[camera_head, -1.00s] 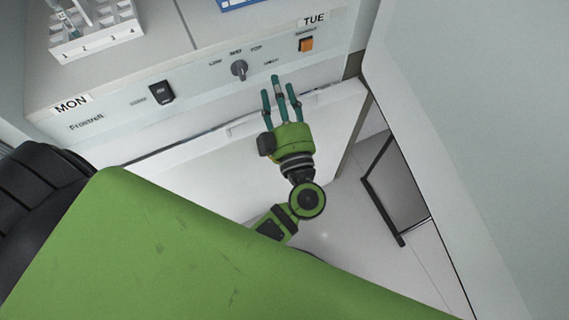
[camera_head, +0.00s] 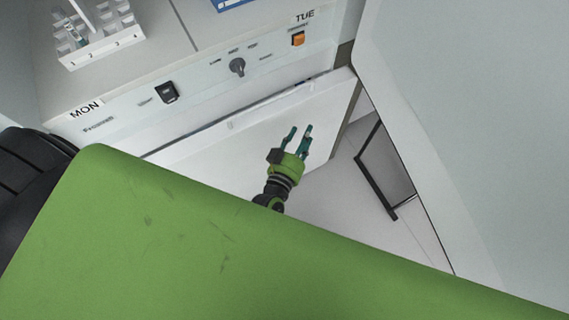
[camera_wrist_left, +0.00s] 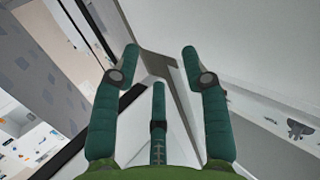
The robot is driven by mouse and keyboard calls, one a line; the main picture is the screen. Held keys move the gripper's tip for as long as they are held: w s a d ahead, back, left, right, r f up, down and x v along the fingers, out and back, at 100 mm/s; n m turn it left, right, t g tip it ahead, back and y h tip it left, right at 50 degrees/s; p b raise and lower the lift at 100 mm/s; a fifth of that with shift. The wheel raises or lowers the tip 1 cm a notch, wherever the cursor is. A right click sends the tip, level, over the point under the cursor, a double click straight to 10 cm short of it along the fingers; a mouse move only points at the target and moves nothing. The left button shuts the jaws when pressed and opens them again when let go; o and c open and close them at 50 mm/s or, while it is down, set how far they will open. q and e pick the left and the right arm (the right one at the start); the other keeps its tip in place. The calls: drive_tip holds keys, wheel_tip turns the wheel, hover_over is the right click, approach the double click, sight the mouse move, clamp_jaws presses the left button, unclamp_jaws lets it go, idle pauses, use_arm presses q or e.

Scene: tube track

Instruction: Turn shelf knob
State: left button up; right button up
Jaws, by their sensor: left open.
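The dark grey knob (camera_head: 237,66) sits on the pale front panel of the shelf (camera_head: 205,85), with small dial labels around it. My left gripper (camera_head: 297,131) is open and empty. In the head view it is in front of the white face below the panel, lower and to the right of the knob, and apart from it. Its teal fingers stand spread in the left wrist view (camera_wrist_left: 160,60), with nothing between them. A dark knob-like shape (camera_wrist_left: 299,130) shows at the right edge there. My right gripper is not in view.
A black rocker switch (camera_head: 168,92) and an orange switch (camera_head: 298,39) flank the knob. A white tube rack (camera_head: 105,48) stands on the shelf top at left. A large pale wall (camera_head: 460,130) closes the right side.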

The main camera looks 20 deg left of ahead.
use_arm(q)
drive_tip(key=s+a+f+m+g+h+p, duration=0.1)
drive_tip(key=s+f+g, duration=0.4)
drive_tip(key=f, duration=0.6)
drive_tip(key=shift+s+a+m+h+p, duration=0.3)
drive_tip(key=shift+s+m+p, duration=0.45)
drive_tip(key=shift+s, duration=0.6)
drive_tip(key=s+a+f+g, duration=0.3)
drive_tip(key=s+a+f, duration=0.1)
drive_tip(key=s, duration=0.5)
drive_tip(key=s+a+f+g+y, duration=0.1)
drive_tip(key=s+a+f+g, duration=0.3)
drive_tip(key=s+f, duration=0.3)
drive_tip(key=s+a+f+g+y, duration=0.1)
drive_tip(key=s+a+f+g, duration=0.2)
drive_tip(key=s, duration=0.8)
wheel_tip(320, 180, down, 2)
drive_tip(key=shift+s+a+f+m+g, duration=0.2)
drive_tip(key=shift+a+m+g, duration=0.1)
drive_tip(key=shift+a+m, duration=0.15)
drive_tip(key=shift+d, duration=0.1)
